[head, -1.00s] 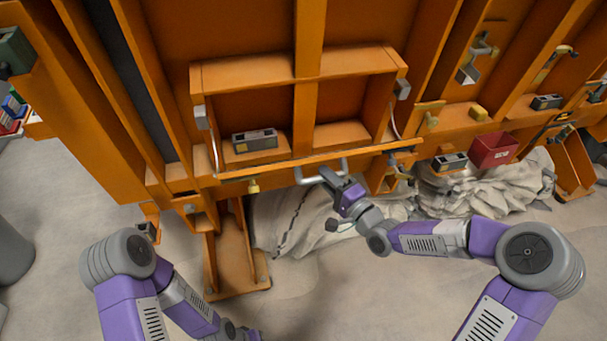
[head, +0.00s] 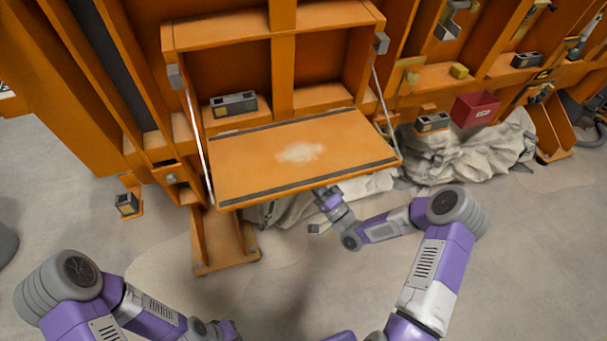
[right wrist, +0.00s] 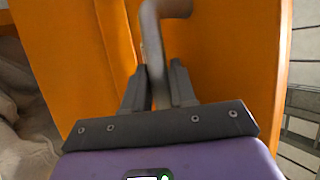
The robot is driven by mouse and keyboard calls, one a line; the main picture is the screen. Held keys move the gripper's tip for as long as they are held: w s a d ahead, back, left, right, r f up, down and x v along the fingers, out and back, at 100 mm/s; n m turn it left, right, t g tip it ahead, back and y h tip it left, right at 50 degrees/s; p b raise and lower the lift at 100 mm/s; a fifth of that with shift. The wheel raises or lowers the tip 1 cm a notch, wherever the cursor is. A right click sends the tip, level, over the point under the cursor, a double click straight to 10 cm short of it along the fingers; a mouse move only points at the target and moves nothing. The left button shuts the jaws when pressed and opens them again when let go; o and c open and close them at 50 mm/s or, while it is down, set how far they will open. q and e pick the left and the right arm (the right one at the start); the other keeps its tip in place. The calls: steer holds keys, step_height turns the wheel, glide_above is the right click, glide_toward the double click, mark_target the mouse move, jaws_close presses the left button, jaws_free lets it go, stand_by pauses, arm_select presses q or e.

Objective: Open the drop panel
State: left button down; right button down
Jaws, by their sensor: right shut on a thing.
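The drop panel (head: 255,155) is an orange board with dark strips along two edges. It is folded down and out from the orange frame, with its upper face showing and a pale worn patch on it. Thin stays (head: 383,105) run from the frame to its sides. My right gripper (head: 325,192) is at the panel's front edge, partly hidden under it. In the right wrist view its fingers (right wrist: 158,90) are shut on a grey bar handle (right wrist: 150,35) on an orange surface. My left arm is at lower left; its gripper cannot be made out.
A grey box-like device (head: 233,104) sits inside the opening behind the panel. A red bin (head: 474,109) and crumpled pale sacks (head: 455,150) are to the right. An orange support leg (head: 225,240) stands below the panel. The floor in front is clear.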

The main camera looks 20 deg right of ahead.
steer(key=shift+w+r, duration=0.1)
steer(key=shift+w, duration=0.1)
stand_by(0.3)
steer(key=c, duration=1)
jaws_free()
steer(key=shift+w, duration=0.15)
steer(key=p+v, duration=0.1)
steer(key=v, duration=0.7)
steer(key=shift+w, duration=0.1)
